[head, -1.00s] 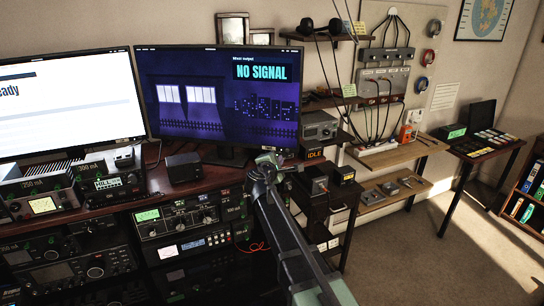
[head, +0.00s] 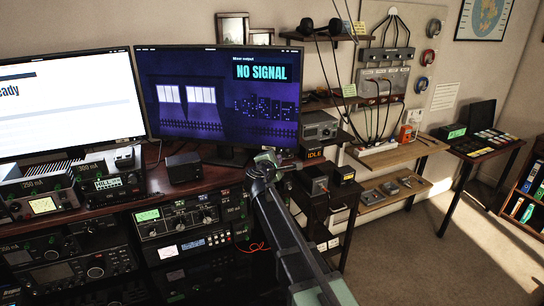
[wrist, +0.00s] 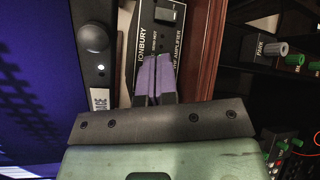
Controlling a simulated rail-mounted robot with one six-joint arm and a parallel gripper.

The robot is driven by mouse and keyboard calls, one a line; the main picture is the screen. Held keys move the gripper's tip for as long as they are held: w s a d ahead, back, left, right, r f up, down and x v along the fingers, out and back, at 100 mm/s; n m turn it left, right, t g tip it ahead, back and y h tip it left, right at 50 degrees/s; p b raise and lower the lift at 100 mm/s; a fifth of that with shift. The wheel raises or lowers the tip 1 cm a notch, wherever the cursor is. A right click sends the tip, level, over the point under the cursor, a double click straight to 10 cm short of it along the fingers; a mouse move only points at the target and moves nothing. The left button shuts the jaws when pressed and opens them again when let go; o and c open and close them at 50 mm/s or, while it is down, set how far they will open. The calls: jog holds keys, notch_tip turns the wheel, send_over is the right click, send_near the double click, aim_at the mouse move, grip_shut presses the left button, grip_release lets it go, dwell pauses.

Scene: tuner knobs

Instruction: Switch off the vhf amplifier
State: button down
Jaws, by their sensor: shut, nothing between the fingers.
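In the wrist view, my gripper (wrist: 152,78) is shut and empty, its two purple fingers side by side. The fingers reach over a black panel (wrist: 146,40) lettered "…ONBURY" and "…F AMPLIFIER"; the first letters of the type name are covered. A black switch (wrist: 168,14) with a pale outline sits on that panel, just beyond the fingertips and slightly right. I cannot tell which way it is set, or whether the fingers touch the panel. In the head view, my arm's end (head: 266,163) is at the desk's right end; it hides the fingers and the amplifier's face.
The monitor (head: 220,105) reading "NO SIGNAL" stands close behind and left of my arm's end. A small black box (head: 184,167) sits on the desk. A radio with knobs (head: 180,218) is below the desk edge. Small shelf units (head: 325,185) stand close on the right.

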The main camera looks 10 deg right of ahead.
jog(key=shift+w, duration=0.25)
dwell(0.3)
jog(key=shift+s, duration=0.15)
jog(key=shift+s+d, duration=0.15)
jog(key=shift+s, duration=0.4)
jog(key=shift+s, duration=0.1)
jog(key=s, duration=0.3)
jog(key=s+d, duration=0.1)
jog(key=shift+s+f+b, duration=0.3)
jog(key=shift+f+b, duration=0.05)
jog(key=shift+d, duration=0.1)
